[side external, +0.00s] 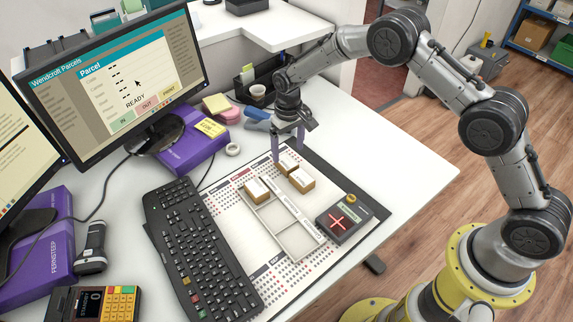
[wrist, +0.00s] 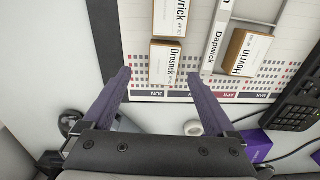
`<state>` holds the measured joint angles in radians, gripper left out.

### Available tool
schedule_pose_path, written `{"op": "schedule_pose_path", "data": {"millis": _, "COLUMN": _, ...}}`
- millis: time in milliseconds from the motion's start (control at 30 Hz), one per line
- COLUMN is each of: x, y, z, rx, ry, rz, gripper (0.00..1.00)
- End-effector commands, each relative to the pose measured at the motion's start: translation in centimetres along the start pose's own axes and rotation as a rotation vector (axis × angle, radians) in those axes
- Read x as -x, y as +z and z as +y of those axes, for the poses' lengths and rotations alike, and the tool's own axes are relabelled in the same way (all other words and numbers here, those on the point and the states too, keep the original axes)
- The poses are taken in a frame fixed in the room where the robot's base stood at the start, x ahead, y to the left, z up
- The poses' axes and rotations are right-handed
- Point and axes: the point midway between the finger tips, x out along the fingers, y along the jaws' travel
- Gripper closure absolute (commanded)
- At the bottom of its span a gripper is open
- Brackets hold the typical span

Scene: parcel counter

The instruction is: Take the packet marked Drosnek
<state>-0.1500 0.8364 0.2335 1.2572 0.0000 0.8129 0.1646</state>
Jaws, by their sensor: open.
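The packet marked Drosnek (wrist: 167,66) is a small brown box with a white label, lying on the printed mat. In the wrist view it shows between my two purple fingertips, with space on both sides. In the side view it is the rear packet (side external: 288,161), just by the fingertips; its name is not legible there. My gripper (side external: 288,154) is open and empty, pointing down over the mat's far end. It also shows in the wrist view (wrist: 160,76). Whether the fingertips are level with the packet or above it is hard to tell.
A packet ending in "vrick" (wrist: 172,17) lies close beyond Drosnek. A dark device with a red cross (side external: 340,219), a keyboard (side external: 200,250) and a tape roll (side external: 232,149) are nearby.

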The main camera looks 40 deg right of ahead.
Motion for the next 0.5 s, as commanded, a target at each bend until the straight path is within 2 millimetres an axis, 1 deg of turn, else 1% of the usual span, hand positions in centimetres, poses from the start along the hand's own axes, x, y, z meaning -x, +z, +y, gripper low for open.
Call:
{"op": "schedule_pose_path", "data": {"millis": 200, "x": -3.1, "y": 0.1, "z": -0.6, "rx": 0.002, "ry": 0.001, "rz": -0.005, "gripper": 0.09}}
{"op": "schedule_pose_path", "data": {"millis": 300, "x": -4.3, "y": 0.0, "z": -0.6, "rx": 0.001, "ry": 0.001, "rz": -0.003, "gripper": 0.09}}
{"op": "schedule_pose_path", "data": {"millis": 400, "x": -4.9, "y": 0.0, "z": -0.6, "rx": 0.001, "ry": 0.000, "rz": -0.002, "gripper": 0.09}}
{"op": "schedule_pose_path", "data": {"millis": 500, "x": -5.0, "y": 0.0, "z": -0.6, "rx": 0.000, "ry": 0.000, "rz": -0.001, "gripper": 0.09}}
